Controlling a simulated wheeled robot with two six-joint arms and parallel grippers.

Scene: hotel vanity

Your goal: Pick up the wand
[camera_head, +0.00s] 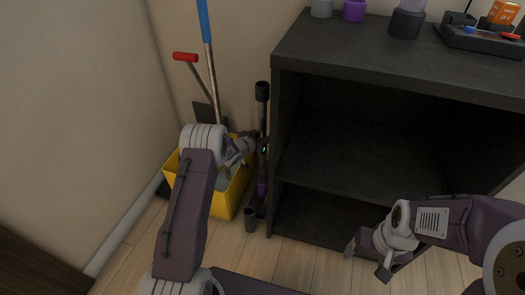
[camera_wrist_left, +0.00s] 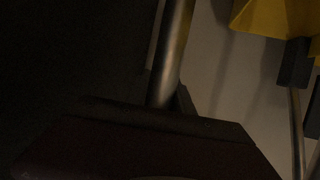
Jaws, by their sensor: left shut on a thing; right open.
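The wand (camera_head: 262,93) stands upright in the narrow gap between the yellow bucket and the dark cabinet. It has a black top, a thin shaft and a purple part low down. My left gripper (camera_head: 263,147) is shut on the wand's shaft around mid-height; its fingertips are partly hidden. In the left wrist view a metal tube, apparently the wand (camera_wrist_left: 174,55), rises from behind the dark gripper body. My right gripper (camera_head: 367,263) is open and empty in front of the cabinet's lower right, away from the wand.
The yellow bucket (camera_head: 227,197) holds a blue-handled pole (camera_head: 205,22) and a red-handled tool (camera_head: 186,57). The dark cabinet (camera_head: 350,62) has open shelves and stands close on the wand's right. Wood floor (camera_head: 130,262) is clear at left.

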